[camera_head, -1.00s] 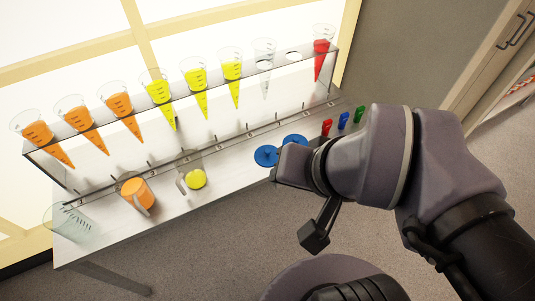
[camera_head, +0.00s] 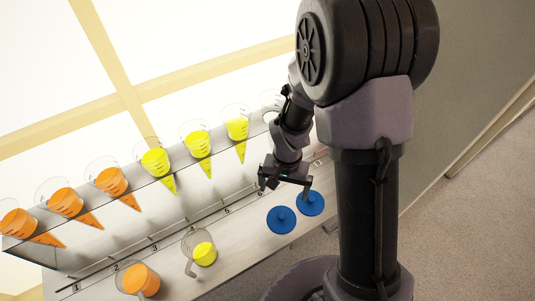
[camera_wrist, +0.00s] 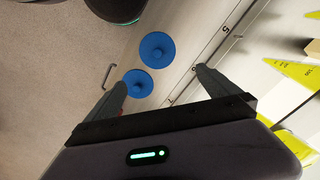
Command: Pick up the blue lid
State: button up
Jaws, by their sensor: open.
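Two round blue lids with small centre knobs lie side by side on the shelf's lower ledge. In the head view, the left blue lid (camera_head: 281,219) and the right blue lid (camera_head: 310,203) are both in plain sight. In the wrist view, one blue lid (camera_wrist: 157,49) lies farther out and the other blue lid (camera_wrist: 138,83) lies nearer, by the left finger and between the finger lines. My gripper (camera_head: 284,194) is open and empty, above and just behind the lids. Its two fingers also show in the wrist view (camera_wrist: 164,84).
Cone cups with orange and yellow juice stand in a rack (camera_head: 130,215) behind the ledge. A pitcher with yellow juice (camera_head: 204,253) and one with orange juice (camera_head: 141,280) stand left of the lids.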

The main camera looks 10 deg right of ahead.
jog(key=b, duration=0.5)
send_near(282, 215)
jog(key=f, duration=0.5)
jog(key=shift+s+f, duration=0.15)
jog(key=shift+s, duration=0.05)
notch_tip(282, 215, down, 5)
jog(key=shift+f+b, duration=0.1)
jog(key=shift+b, duration=0.95)
jog(key=shift+c, duration=0.2)
jog(key=shift+w, duration=0.1)
jog(key=c, duration=1)
jog(key=shift+r, duration=0.2)
jog(key=shift+r, duration=0.1)
